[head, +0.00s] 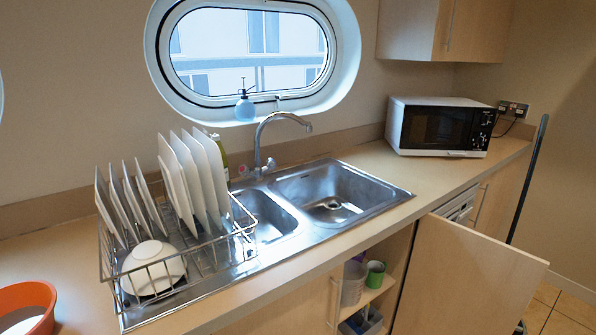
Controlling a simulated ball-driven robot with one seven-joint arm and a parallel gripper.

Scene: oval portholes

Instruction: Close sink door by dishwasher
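The sink door (462,278) is a pale wood cabinet door under the counter in the head view. It stands open, swung out into the room at the right. Its open cabinet (365,290) shows shelves with a green mug (375,273) and other items. Part of a white appliance front, likely the dishwasher (459,211), shows under the counter behind the door's top edge; the door hides the rest. My gripper is not in view.
The counter holds a steel sink (345,190), a dish rack (190,262) with plates and a bowl, an orange bowl (28,300) and a microwave (439,126). A dark pole (530,178) stands right of the door. Tiled floor (568,325) shows at lower right.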

